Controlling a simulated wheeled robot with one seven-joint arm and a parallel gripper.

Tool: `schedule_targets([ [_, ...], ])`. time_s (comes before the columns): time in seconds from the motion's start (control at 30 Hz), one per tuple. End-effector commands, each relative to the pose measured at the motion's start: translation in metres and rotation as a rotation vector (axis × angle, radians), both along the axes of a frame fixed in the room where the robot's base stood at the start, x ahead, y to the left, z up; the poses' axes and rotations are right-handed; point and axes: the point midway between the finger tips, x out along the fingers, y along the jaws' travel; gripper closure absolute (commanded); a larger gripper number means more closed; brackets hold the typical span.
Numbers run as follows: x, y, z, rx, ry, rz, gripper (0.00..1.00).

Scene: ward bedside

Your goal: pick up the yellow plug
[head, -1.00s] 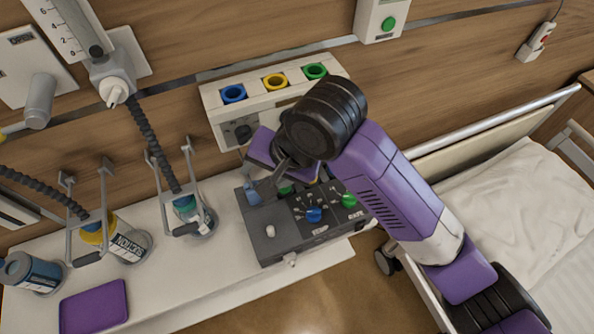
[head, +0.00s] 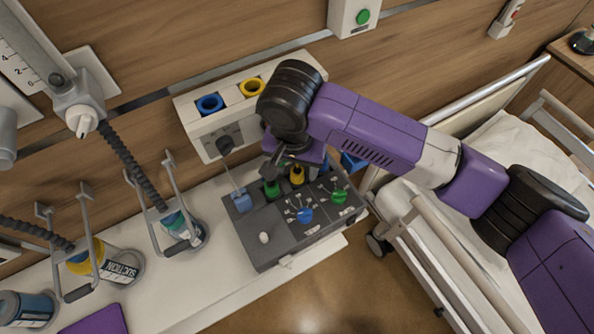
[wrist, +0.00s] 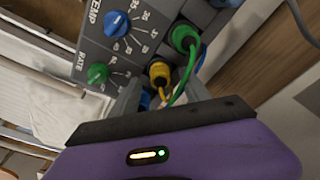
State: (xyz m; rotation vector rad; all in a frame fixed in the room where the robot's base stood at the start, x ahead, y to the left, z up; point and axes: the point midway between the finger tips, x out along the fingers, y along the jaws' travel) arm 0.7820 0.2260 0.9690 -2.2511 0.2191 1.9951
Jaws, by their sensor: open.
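The yellow plug (head: 297,174) stands at the back edge of the grey control box, right of the green plug (head: 271,187). In the wrist view the yellow plug (wrist: 159,73) sits just beyond my jaws, with a yellow cable trailing from it. The green plug (wrist: 184,38) is beside it with a green cable. My gripper (wrist: 160,95) is open, its two grey fingers pointing toward the yellow plug, one on each side of its line. I cannot tell whether they touch it. In the head view my gripper (head: 290,158) is over the box's back edge, partly hidden by my wrist.
The control box (head: 285,240) carries a blue dial (head: 305,215) and a green dial (head: 339,195). A wall panel (head: 190,118) is behind. A suction bottle (head: 120,267) stands left; the bed rail (head: 450,250) is right.

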Motion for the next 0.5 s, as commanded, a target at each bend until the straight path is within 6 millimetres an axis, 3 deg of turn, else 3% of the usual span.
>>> schedule_targets([
  [0.13,0.0013,-0.0003,-0.0128,0.0,0.0,0.0,0.45],
  [0.37,0.0015,-0.0001,-0.0149,0.001,0.0,0.001,0.45],
  [0.5,0.0014,-0.0001,-0.0148,0.001,0.0,0.001,0.69],
])
